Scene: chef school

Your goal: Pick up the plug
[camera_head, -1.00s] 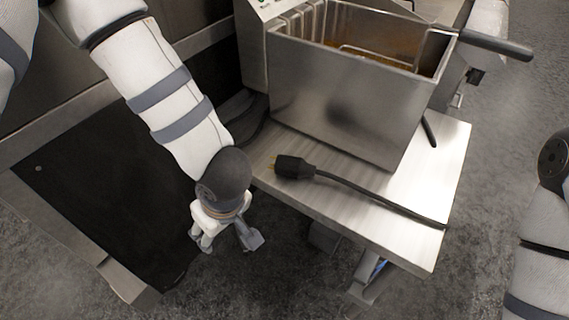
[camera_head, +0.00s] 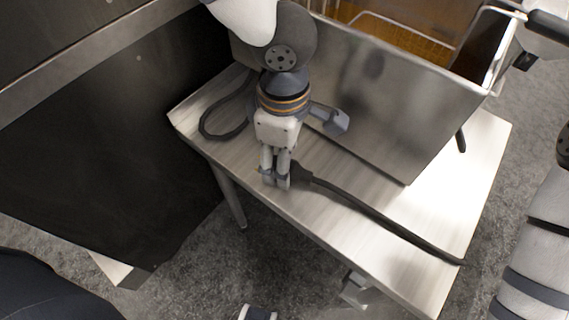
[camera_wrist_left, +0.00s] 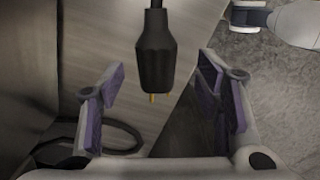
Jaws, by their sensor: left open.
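The black plug (camera_head: 303,174) lies near the front edge of the steel table, partly hidden by my left gripper in the head view. In the left wrist view the plug (camera_wrist_left: 155,52) sits between my two spread fingers, its gold prongs pointing toward the palm. My left gripper (camera_head: 306,151) is open, with its purple-padded fingers (camera_wrist_left: 160,80) on either side of the plug and visible gaps to it. I cannot tell how high the fingers are above the tabletop.
The plug's cable (camera_head: 385,222) runs right across the table (camera_head: 420,276). A metal fryer (camera_head: 410,120) with a wire basket stands just behind. A loop of black cable (camera_head: 222,118) lies at the table's left. A dark panel (camera_head: 110,150) stands left.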

